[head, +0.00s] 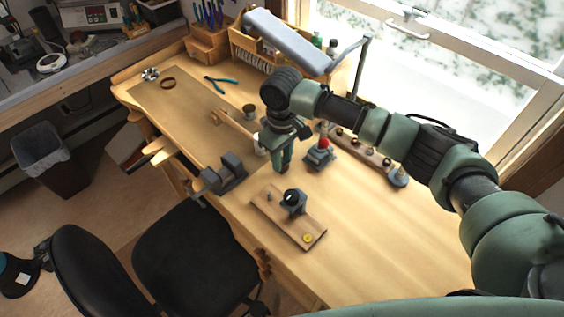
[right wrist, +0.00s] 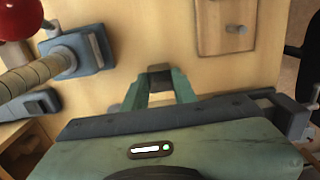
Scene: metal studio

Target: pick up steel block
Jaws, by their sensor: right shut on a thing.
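My right gripper (head: 283,165) points down over the middle of the wooden workbench. In the right wrist view its two green fingers (right wrist: 160,83) are closed on the small dark grey steel block (right wrist: 159,69), which shows between the fingertips. In the head view the block is mostly hidden by the fingers. I cannot tell whether it touches the bench top or is held just above it. My left gripper is not in view.
A device with a red ball (head: 320,150) stands just right of the gripper. A grey vise (head: 222,174) sits at the bench's front edge. A wooden board (head: 272,218) with a small dark fixture lies in front. The bench's right part is clear.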

